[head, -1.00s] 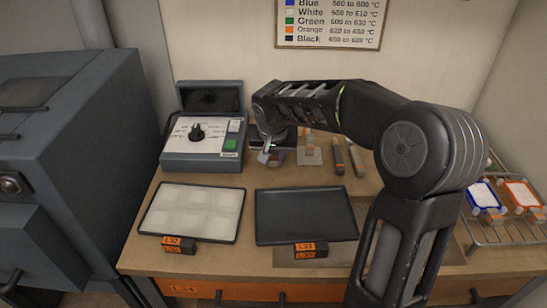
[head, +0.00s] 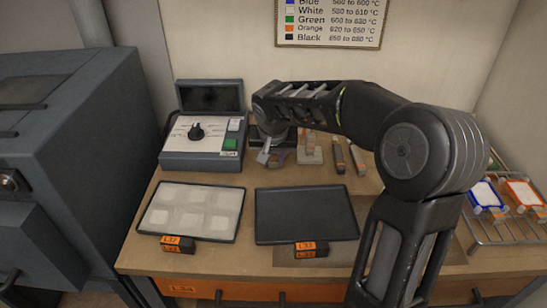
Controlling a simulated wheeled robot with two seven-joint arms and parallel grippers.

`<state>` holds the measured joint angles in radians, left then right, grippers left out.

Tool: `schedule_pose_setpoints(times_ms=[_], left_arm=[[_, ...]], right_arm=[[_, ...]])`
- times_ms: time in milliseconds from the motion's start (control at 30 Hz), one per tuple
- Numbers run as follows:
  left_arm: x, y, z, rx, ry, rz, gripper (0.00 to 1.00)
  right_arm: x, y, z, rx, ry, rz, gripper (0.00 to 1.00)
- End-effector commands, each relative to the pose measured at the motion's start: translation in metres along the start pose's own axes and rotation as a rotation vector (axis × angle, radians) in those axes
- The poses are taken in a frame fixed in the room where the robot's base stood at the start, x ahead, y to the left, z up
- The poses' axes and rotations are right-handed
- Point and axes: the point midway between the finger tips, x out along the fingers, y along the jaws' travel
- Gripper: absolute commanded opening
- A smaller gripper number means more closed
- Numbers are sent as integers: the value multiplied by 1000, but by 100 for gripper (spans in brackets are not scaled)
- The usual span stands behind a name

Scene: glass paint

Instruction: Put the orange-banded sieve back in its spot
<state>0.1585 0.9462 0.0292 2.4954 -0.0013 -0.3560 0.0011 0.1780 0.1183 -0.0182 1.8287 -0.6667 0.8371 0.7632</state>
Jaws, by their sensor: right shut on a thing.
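My right gripper (head: 270,154) reaches over the back of the workbench, pointing down, just right of the control box. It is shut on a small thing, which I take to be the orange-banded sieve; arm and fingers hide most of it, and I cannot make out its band. A dark low piece stands on the bench behind the fingers, partly covered; I cannot tell whether the held thing touches it. My left gripper is not in view.
A grey control box (head: 203,150) stands left of the gripper. A flat-based tool (head: 310,150) and two slim tools (head: 339,155) lie to its right. In front are a pale-filled tray (head: 152,226) and a dark tray (head: 305,215). A wire rack (head: 500,235) is at right.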

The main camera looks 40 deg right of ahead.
Motion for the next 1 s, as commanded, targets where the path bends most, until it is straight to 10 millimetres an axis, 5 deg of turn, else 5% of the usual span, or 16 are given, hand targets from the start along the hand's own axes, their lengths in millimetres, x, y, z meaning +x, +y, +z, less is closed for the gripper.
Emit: schedule_pose_setpoints(times_ms=[867, 900, 1000], left_arm=[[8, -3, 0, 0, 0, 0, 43], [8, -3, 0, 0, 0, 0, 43], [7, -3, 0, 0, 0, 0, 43]], right_arm=[[6, 0, 2, 0, 1, 0, 0], [6, 0, 2, 0, 1, 0, 25], [6, 0, 2, 0, 0, 0, 33]])
